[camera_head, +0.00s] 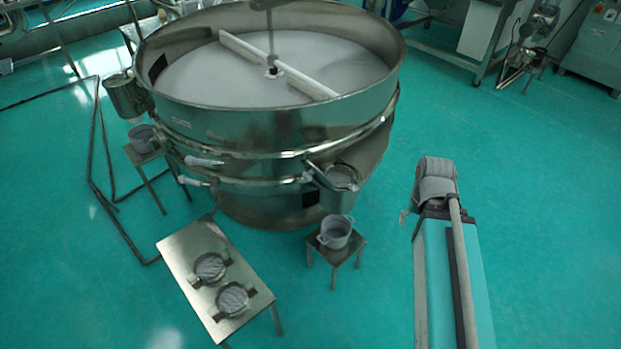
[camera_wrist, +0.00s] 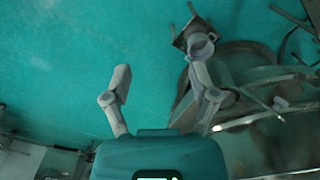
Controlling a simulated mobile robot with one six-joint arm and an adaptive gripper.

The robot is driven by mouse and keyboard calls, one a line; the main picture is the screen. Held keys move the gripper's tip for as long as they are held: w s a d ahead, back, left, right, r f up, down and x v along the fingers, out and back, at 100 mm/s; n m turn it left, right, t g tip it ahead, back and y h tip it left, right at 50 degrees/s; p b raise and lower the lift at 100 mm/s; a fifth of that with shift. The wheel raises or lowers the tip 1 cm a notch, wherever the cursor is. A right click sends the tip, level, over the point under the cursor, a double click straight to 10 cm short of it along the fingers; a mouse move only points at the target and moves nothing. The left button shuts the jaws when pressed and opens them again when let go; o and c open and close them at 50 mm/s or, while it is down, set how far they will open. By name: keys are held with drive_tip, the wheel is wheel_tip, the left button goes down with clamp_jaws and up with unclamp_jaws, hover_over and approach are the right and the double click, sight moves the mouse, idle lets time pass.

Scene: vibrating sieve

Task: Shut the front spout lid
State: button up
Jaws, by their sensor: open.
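The front spout (camera_head: 338,178) sticks out low from the near right side of the big steel sieve (camera_head: 250,125). A round, pale grey face shows at its top; I cannot tell lid from opening, nor the lid's angle. My gripper (camera_wrist: 160,73) shows in the wrist view with its two fingers spread wide and nothing between them. A grey pot (camera_wrist: 201,46) on a small stool shows behind the right finger. Part of the sieve (camera_wrist: 245,62) is at the right of that view. My gripper itself does not show in the head view.
A grey pot (camera_head: 335,231) stands on a small stool (camera_head: 318,249) below the front spout. A steel table (camera_head: 184,251) with two round sieves is at the lower left. Another pot (camera_head: 142,138) stands by the sieve's left side. Green floor (camera_head: 530,180) is clear at right.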

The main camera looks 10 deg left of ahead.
drive_tip(key=shift+w+f, duration=0.15)
drive_tip(key=shift+f, duration=0.2)
drive_tip(key=shift+c, duration=1)
drive_tip(key=f+b, duration=0.1)
drive_tip(key=w+f+h+b, duration=0.1)
drive_tip(key=f+b, duration=0.1)
drive_tip(key=shift+w+a+n+b, duration=0.25)
drive_tip(key=shift+n+b, duration=0.05)
drive_tip(key=shift+b, duration=0.05)
clamp_jaws()
drive_tip(key=w+a+f+n+t+h+b, duration=0.55)
drive_tip(key=w+a+f+h+b, duration=0.6)
drive_tip(key=b, duration=1.05)
drive_tip(key=s+a+f+n+t+b, duration=0.1)
drive_tip(key=a+f+n+t+b, duration=0.1)
drive_tip(key=a+t+b, duration=0.4)
drive_tip(key=s+a+f+n+t+h+b, duration=0.1)
drive_tip(key=a+f+t+b, duration=0.3)
drive_tip(key=a+b, duration=1.1)
drive_tip(key=shift+a+n+t+b, duration=0.3)
drive_tip(key=shift+a+n+t, duration=0.65)
drive_tip(key=shift+a, duration=4.2)
drive_tip(key=shift+m+t+h, duration=0.25)
drive_tip(key=shift+m+t, duration=0.05)
